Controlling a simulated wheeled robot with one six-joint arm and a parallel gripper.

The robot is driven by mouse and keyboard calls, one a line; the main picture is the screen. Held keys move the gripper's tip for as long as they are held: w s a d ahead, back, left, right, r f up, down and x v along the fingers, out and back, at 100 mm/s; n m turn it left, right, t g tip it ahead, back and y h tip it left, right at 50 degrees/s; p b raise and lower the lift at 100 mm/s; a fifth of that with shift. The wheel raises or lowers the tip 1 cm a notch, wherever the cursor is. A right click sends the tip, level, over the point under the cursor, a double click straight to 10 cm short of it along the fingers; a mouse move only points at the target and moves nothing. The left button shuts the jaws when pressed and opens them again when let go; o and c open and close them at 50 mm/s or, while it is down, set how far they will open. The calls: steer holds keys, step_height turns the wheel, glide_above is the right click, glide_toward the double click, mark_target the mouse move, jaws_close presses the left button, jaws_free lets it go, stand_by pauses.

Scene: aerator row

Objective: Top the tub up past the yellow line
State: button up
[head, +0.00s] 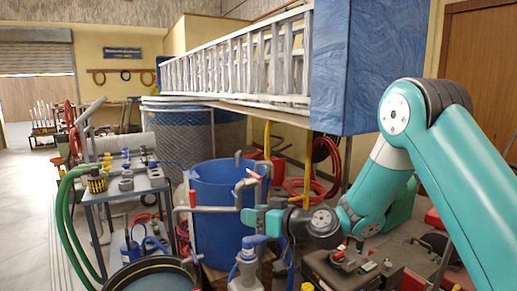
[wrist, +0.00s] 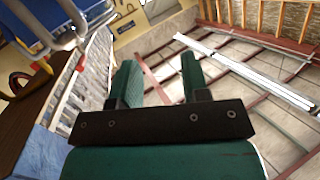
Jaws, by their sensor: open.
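A round black tub (head: 122,284) stands at the bottom of the head view, cut off by the frame edge. A yellow line (head: 150,263) curves around its inside, and its dark contents cannot be judged for level. A grey pipe with red-tipped levers (head: 193,198) rises behind and right of the tub. My gripper (head: 256,221) is beside this pipework, in front of a large blue barrel (head: 208,240). Whether it touches a lever cannot be told. In the wrist view my gripper (wrist: 158,80) has its two green fingers apart with nothing between them.
A grey cart (head: 125,190) with fittings and green hoses (head: 65,215) stands left. A blue-topped valve (head: 248,262) is below my gripper. A dark machine box (head: 350,272) is at right. A ladder (head: 240,62) hangs above. Open floor (head: 25,220) lies far left.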

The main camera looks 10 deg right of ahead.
mark_target(261, 179)
steer(key=w+d+m+t+h+p, duration=0.5)
steer(key=w+d+h+p, duration=0.1)
steer(key=d, duration=0.5)
steer(key=p+x, duration=0.2)
steer(key=x, duration=0.3)
steer(key=p+x, duration=0.2)
steer(key=x, duration=0.4)
steer(key=p+x, duration=0.2)
steer(key=x, duration=0.4)
steer(key=shift+a+r, duration=0.2)
steer(key=shift+r, duration=0.1)
jaws_close()
